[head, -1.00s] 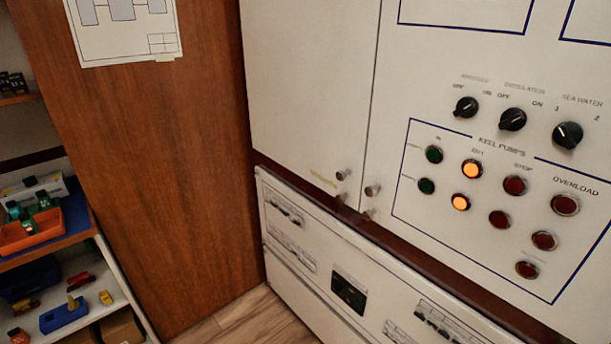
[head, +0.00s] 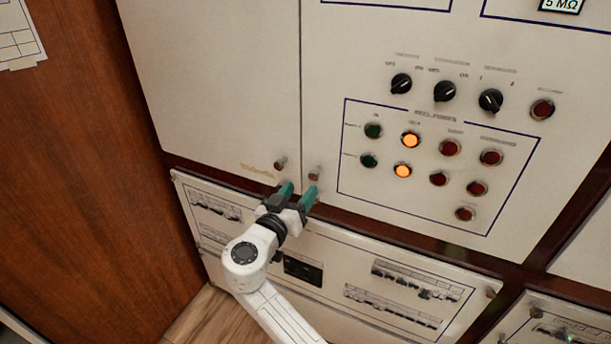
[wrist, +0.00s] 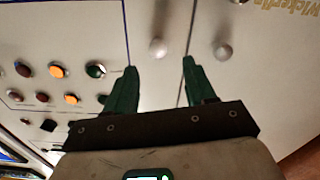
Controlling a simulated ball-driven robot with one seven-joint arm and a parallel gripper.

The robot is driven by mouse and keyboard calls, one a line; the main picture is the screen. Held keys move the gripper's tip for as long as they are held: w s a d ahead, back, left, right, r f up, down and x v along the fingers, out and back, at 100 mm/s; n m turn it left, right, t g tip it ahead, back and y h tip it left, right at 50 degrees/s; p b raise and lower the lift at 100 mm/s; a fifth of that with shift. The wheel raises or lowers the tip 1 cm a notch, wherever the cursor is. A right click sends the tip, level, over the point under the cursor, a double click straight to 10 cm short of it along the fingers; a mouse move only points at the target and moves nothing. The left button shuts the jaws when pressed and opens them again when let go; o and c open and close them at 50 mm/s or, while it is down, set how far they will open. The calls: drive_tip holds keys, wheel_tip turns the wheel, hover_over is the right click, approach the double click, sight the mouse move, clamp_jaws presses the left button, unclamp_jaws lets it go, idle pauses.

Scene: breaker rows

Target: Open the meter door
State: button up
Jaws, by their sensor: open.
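The white panel door with the meter readout (head: 562,5), pump lights and switches (head: 330,90) is shut, flush with its neighbour along a narrow seam. Its small round knob (head: 314,173) sits near its lower left corner. In the wrist view this knob (wrist: 158,47) shows just beyond and between my fingertips. My gripper (head: 297,191) is open and empty, its teal fingers pointing up toward the panel just below the knobs. The wrist view shows the gripper's fingers (wrist: 160,66) spread apart, with the knob ahead of them. I cannot tell how far off it is.
The plain white door (head: 215,80) on the left has its own knob (head: 280,163), close beside the meter door's knob. Below, a breaker panel (head: 350,280) runs behind my arm. A brown wooden wall (head: 85,190) stands at the left.

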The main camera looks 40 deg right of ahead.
sight(313, 176)
drive_tip(key=p+x, duration=0.1)
drive_tip(key=x, duration=0.5)
drive_tip(key=shift+s, duration=0.15)
clamp_jaws()
idle(0.4)
